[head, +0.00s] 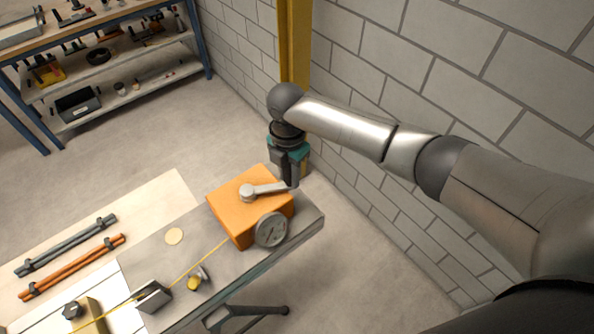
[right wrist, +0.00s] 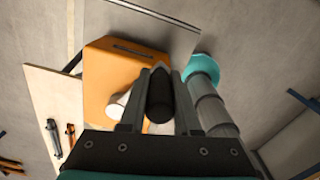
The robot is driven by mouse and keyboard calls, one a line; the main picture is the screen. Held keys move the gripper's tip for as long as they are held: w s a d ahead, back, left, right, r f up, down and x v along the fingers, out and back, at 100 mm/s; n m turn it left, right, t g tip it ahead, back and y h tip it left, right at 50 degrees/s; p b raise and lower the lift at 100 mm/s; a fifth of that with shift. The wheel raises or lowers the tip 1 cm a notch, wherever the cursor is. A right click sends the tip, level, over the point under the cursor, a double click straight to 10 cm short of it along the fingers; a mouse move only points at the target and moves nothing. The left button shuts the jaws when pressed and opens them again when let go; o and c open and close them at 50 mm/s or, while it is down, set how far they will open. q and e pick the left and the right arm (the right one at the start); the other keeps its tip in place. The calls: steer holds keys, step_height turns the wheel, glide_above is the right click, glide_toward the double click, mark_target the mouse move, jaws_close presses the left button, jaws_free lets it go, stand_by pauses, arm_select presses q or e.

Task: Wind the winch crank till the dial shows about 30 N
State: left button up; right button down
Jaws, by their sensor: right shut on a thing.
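The orange winch box (head: 232,207) sits at the right end of the bench. Its silver crank (head: 265,189) lies across the top, with the arm pointing right from the hub. My right gripper (head: 291,183) reaches down from above, at the outer end of the crank. In the right wrist view its two fingers (right wrist: 160,100) stand on either side of the dark crank handle (right wrist: 160,98), shut on it. The orange box also shows there (right wrist: 98,75). The round grey dial (head: 271,229) is on the box's front; its reading is too small to tell. My left gripper is not in view.
A yellow cord (head: 200,260) runs from the box to a metal bracket (head: 152,297) and beyond. A small yellow-tipped fitting (head: 195,282) stands near the cord. Grey and orange rods (head: 72,266) lie at left. A block wall (head: 420,70) and yellow post (head: 294,45) are close behind my right arm.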

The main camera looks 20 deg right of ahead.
steer(key=c, duration=0.6)
jaws_free()
step_height(320, 180, up, 15)
steer(key=shift+r, duration=0.15)
stand_by(0.4)
